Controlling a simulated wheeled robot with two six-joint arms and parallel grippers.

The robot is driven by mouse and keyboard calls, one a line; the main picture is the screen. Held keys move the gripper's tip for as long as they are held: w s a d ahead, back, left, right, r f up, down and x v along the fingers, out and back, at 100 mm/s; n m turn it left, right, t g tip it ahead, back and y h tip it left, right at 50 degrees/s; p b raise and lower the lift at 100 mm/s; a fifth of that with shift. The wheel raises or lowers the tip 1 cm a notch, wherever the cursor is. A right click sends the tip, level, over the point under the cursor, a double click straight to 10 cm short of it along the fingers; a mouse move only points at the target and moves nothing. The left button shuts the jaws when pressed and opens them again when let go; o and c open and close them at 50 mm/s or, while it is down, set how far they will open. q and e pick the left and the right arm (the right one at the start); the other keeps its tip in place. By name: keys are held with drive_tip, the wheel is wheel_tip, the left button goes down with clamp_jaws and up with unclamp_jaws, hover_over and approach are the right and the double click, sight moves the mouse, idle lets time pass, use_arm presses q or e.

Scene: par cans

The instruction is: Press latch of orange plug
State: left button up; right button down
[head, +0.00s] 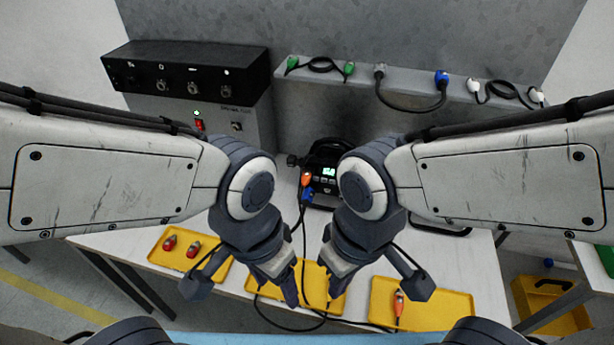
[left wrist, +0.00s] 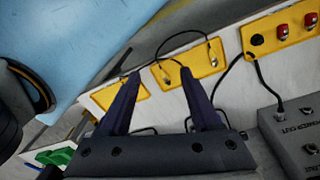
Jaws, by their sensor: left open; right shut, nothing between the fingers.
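One orange plug (head: 306,179) is at the front left of the black lamp unit (head: 326,172), just above a blue plug (head: 308,194). Another orange plug (head: 398,303) lies in the right yellow tray (head: 440,304). The latches are too small to make out. My left gripper (head: 290,292) is open and empty above the middle yellow tray (head: 314,278); its spread fingers show in the left wrist view (left wrist: 159,73). My right gripper (head: 333,292) is shut and empty beside it, also over the middle tray. Neither gripper touches an orange plug.
Two red connectors (head: 181,247) lie in the left tray (head: 160,256). A black rack box (head: 195,75) stands at back left. A grey shelf (head: 410,88) holds cables with green, blue and white plugs. A black cable (head: 303,235) runs down the table between my arms.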

idle(0.3)
use_arm(q)
clamp_jaws()
idle(1.6)
